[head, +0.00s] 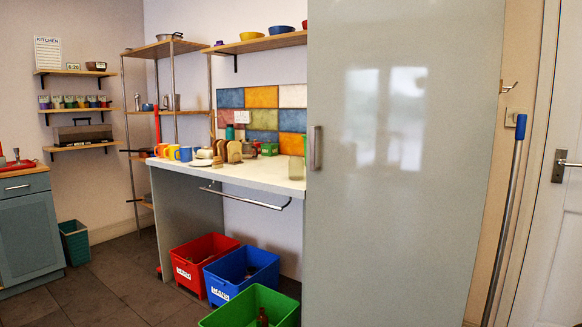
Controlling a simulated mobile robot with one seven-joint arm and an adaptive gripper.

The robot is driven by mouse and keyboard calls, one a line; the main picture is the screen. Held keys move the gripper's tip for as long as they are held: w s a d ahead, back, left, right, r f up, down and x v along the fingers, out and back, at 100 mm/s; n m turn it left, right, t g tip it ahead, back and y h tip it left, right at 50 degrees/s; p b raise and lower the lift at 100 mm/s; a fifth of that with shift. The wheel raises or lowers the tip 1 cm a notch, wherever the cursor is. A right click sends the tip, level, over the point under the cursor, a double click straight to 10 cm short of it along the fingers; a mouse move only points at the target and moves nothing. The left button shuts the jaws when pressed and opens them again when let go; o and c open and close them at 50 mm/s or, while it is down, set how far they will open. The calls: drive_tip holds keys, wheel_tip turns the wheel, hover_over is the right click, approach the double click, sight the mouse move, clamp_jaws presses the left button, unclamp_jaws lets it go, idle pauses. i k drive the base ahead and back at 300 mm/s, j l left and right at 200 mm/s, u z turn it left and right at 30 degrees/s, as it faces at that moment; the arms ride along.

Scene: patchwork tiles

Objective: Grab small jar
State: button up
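A small pale, glassy container (296,167) stands at the right end of the white counter (245,177), close beside the tall grey cabinet. It may be the small jar, but it is too small to be sure. A row of several small labelled pots or jars (81,102) stands on the middle wall shelf at the left. A teal container (230,132) stands at the back of the counter. My gripper is not in view.
Mugs, including a blue one (184,154), and brown items (233,151) crowd the counter. Red (185,270), blue (222,289) and green (240,317) crates stand below. The tall grey cabinet (400,230) blocks the right. Dark floor (95,295) is clear at the left.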

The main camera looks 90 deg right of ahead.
sight(296, 162)
drive_tip(key=z, duration=2.7)
drive_tip(key=i+j+z, duration=0.5)
drive_tip(key=i+j, duration=0.3)
drive_tip(key=i+j+z, duration=0.1)
drive_tip(key=i, duration=0.35)
drive_tip(key=i+j, duration=0.15)
drive_tip(key=i, duration=0.3)
drive_tip(key=l+z, duration=0.05)
